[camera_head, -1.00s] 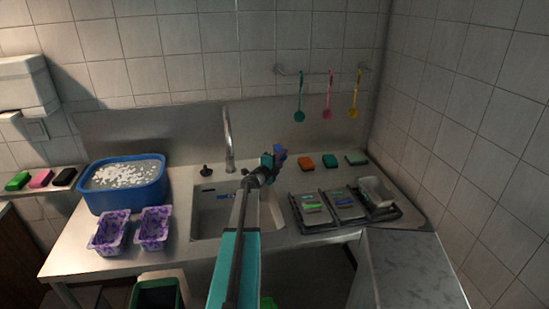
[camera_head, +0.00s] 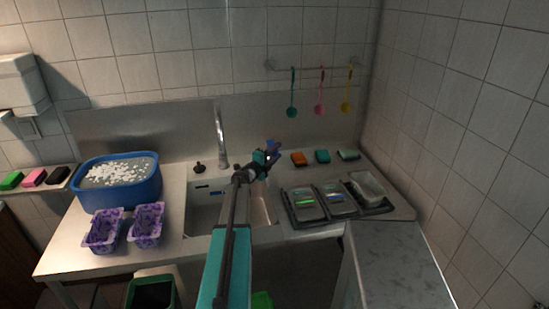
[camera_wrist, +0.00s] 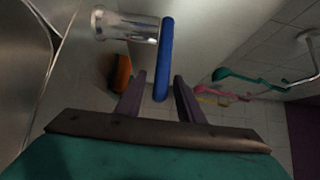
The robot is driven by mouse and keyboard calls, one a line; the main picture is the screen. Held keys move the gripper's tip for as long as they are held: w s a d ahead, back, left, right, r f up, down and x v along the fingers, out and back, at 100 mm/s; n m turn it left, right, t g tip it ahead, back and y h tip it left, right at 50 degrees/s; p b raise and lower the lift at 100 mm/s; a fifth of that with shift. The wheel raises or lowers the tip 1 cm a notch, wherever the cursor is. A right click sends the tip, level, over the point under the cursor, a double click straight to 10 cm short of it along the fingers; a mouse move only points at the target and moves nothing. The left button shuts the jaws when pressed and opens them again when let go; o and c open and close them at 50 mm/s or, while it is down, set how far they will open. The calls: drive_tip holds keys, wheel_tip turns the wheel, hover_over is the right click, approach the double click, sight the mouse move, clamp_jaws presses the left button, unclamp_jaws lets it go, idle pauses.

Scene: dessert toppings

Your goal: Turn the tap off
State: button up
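The tap's curved metal spout (camera_head: 221,137) stands behind the sink (camera_head: 205,218) in the head view. In the wrist view, a shiny metal tap body (camera_wrist: 128,27) carries a thin blue handle (camera_wrist: 166,55). My gripper (camera_head: 272,152) is above the right side of the sink, right of the spout. In the wrist view my gripper (camera_wrist: 159,76) is open, with its two purple fingers apart. The lower end of the blue handle shows between the fingertips, with a gap on each side. I cannot tell whether water is running.
A blue basin (camera_head: 149,190) with white pieces and two purple tubs (camera_head: 103,238) stand left of the sink. A dark tray (camera_head: 320,218) lies to its right. An orange sponge (camera_head: 299,159) and others lie behind. Utensils hang from a wall rail (camera_head: 310,68).

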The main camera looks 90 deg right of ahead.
drive_tip(key=shift+w, duration=0.15)
drive_tip(key=shift+w+a, duration=0.1)
drive_tip(key=shift+w+a, duration=0.15)
drive_tip(key=b+v, duration=0.4)
drive_tip(key=v, duration=0.9)
drive_tip(key=shift+a, duration=0.1)
idle(0.6)
